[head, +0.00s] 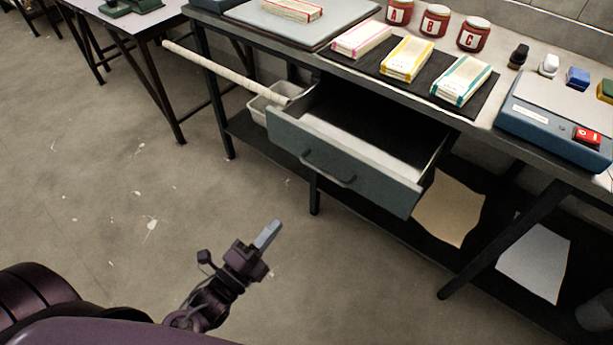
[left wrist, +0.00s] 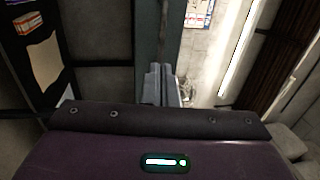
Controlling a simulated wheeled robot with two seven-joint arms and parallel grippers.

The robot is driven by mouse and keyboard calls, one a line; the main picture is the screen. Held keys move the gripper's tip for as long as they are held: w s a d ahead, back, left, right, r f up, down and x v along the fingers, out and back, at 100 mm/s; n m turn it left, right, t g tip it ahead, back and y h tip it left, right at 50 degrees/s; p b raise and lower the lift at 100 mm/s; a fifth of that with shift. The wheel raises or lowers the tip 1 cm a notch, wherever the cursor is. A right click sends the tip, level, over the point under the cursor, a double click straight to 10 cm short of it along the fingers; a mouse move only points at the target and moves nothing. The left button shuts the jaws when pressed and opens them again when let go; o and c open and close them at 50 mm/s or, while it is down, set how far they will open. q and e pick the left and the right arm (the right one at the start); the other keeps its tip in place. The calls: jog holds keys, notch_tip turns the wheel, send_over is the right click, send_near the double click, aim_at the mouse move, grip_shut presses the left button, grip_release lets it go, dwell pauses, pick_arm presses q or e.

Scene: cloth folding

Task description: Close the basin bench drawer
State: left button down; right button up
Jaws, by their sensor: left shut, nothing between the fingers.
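The basin bench drawer (head: 345,158) is pulled out under the bench in the head view. Its front is blue-grey with a curved metal handle (head: 328,170), and its inside looks empty. My left gripper (head: 267,234) is in front of the drawer and to the lower left of the handle, apart from it in the head view. Its fingers are shut with nothing between them. In the left wrist view the shut fingers (left wrist: 159,84) show just above the gripper body. My right gripper is not in view.
The bench top (head: 482,137) holds colored-label packs (head: 407,60), red-brown jars (head: 435,22) and a blue device with a red switch (head: 560,112). Sheets (head: 450,208) lie on the dark lower shelf. A white pole (head: 225,73) juts out left of the drawer. The floor before the drawer is clear.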

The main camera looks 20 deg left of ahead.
pick_arm(q)
jog(key=p+x, duration=0.1)
jog(key=x, duration=1.3)
jog(key=shift+s+r, duration=0.15)
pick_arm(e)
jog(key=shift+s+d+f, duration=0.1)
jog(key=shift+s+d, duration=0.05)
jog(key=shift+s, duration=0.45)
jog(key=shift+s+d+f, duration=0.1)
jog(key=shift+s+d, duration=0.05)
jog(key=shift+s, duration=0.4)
pick_arm(q)
jog(key=shift+d, duration=0.15)
